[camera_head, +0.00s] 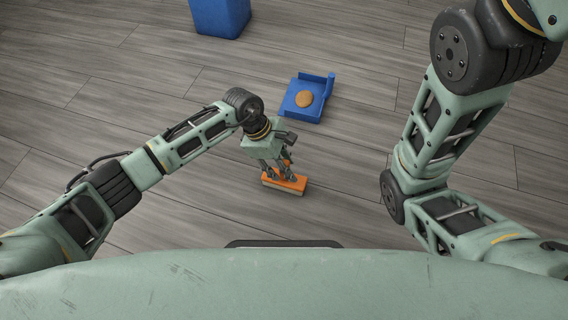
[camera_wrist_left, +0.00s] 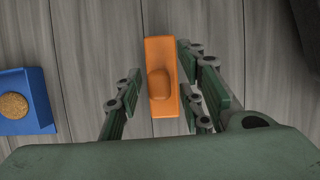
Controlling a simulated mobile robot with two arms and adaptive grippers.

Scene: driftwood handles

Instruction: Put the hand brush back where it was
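The hand brush (camera_head: 291,185) is orange with pale bristles under it and lies on the wooden floor in front of me. It also shows in the left wrist view (camera_wrist_left: 161,60), its raised rounded grip between the fingers. My left gripper (camera_head: 276,172) is right at the brush, pointing down. In the left wrist view its fingers (camera_wrist_left: 158,90) are apart on either side of the brush, with a clear gap on the left and a smaller one on the right. My right gripper is outside both views; only the right arm shows.
A blue dustpan (camera_head: 291,111) lies on the floor beyond the brush, with a round tan disc (camera_head: 304,98) in it. A blue bin (camera_head: 219,17) stands at the top. The floor left of the dustpan and right of the brush is free.

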